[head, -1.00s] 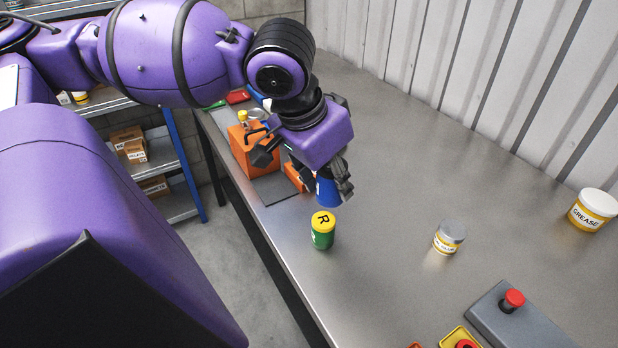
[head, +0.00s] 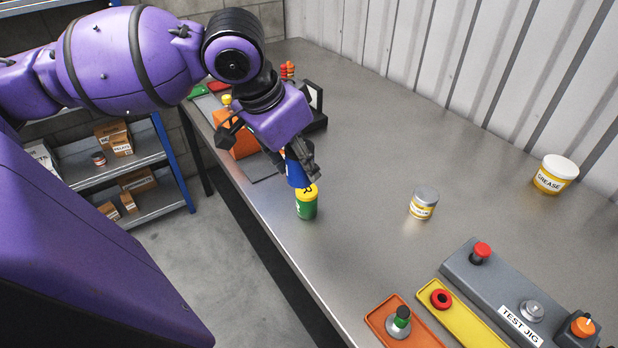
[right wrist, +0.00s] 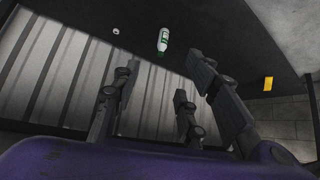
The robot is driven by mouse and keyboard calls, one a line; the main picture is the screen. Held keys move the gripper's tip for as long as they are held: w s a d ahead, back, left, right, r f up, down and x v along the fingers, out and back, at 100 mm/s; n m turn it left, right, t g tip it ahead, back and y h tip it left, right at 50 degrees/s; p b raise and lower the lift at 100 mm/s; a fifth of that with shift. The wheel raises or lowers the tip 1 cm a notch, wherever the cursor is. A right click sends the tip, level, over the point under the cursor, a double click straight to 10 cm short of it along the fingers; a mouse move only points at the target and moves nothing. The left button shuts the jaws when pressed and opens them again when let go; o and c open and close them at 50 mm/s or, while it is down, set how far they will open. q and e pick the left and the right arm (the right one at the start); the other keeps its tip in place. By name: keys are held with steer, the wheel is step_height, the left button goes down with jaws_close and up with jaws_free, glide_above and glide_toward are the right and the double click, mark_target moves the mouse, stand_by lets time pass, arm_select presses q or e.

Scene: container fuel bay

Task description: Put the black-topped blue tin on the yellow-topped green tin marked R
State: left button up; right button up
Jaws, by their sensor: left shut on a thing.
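The green tin (head: 307,208) stands upright on the metal bench near its left edge. Its yellow top (head: 309,192) carries a dark mark, partly covered now. The blue tin (head: 295,176) is in my left gripper (head: 300,166), whose fingers are shut around it. Its lower end overlaps the far side of the yellow top in the head view; I cannot tell whether they touch. The blue tin's black top is hidden by the fingers. My right gripper (right wrist: 165,76) shows only in the right wrist view, with its fingers spread and nothing between them.
A grey-lidded tin (head: 423,204) stands to the right, and a grease tub (head: 555,174) near the wall. The test jig (head: 515,305), yellow tray (head: 465,318) and orange tray (head: 380,310) lie in front. An orange box (head: 243,142) is behind my gripper.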

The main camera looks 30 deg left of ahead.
arm_select(q)
steer(key=w+f, duration=0.2)
steer(key=w+a+f, duration=0.1)
steer(key=w+a+f+b, duration=0.1)
steer(key=w+f, duration=0.1)
steer(key=shift+w+a+f, duration=0.25)
steer(key=shift+w+f, duration=0.05)
steer(key=shift+w+a+f, duration=0.25)
steer(key=shift+w+f, duration=0.3)
steer(key=f, duration=0.3)
steer(key=shift+w+a+f+b, duration=0.15)
steer(key=shift+w+f+b, duration=0.05)
steer(key=shift+f+b, duration=0.15)
steer(key=shift+r, duration=0.1)
steer(key=o, duration=1.3)
